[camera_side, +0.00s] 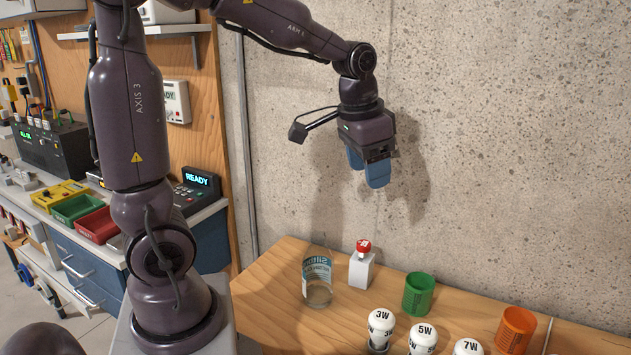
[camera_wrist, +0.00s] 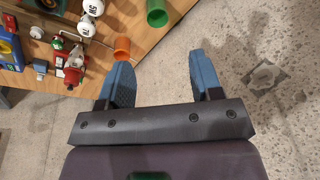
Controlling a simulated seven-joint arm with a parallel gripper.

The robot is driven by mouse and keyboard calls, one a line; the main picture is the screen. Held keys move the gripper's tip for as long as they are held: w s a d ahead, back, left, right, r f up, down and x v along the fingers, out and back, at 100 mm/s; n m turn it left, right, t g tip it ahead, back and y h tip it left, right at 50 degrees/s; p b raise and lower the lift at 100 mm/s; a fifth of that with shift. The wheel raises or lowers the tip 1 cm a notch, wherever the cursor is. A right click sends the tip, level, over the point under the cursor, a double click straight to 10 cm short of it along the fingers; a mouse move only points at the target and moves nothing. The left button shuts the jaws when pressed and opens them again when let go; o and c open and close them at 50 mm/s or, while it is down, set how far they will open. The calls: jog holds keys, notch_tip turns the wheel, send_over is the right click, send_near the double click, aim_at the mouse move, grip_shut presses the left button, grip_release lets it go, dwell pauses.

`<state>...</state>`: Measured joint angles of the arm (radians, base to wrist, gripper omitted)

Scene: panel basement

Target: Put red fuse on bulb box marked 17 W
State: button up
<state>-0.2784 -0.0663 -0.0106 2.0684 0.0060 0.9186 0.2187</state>
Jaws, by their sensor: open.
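My gripper (camera_side: 369,170) hangs high in front of the concrete wall, above and apart from the wooden bench. Its two blue fingers stand apart with nothing between them in the wrist view (camera_wrist: 159,60). A small red piece (camera_side: 363,246) sits on top of an upright white block (camera_side: 361,270); I cannot tell whether it is the red fuse. Bulbs marked 3W (camera_side: 381,328), 5W (camera_side: 422,338) and 7W (camera_side: 468,347) stand along the front. I can read no 17 W mark. A red object (camera_wrist: 73,68) lies near the bench edge in the wrist view, its kind unclear.
A clear glass jar (camera_side: 317,281), a green cup (camera_side: 418,293) and an orange cup (camera_side: 515,330) stand on the bench (camera_side: 275,270). A blue item (camera_wrist: 10,47) sits at the wrist view's left. Concrete wall (camera_side: 520,150) backs the bench.

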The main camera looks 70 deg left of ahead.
jog(key=s+d+r+t, duration=0.2)
jog(key=s+d, duration=0.6)
jog(key=s, duration=0.4)
jog(key=shift+d+r+m+t+h, duration=0.3)
jog(key=shift+d+t+h, duration=0.1)
jog(key=shift+t, duration=0.2)
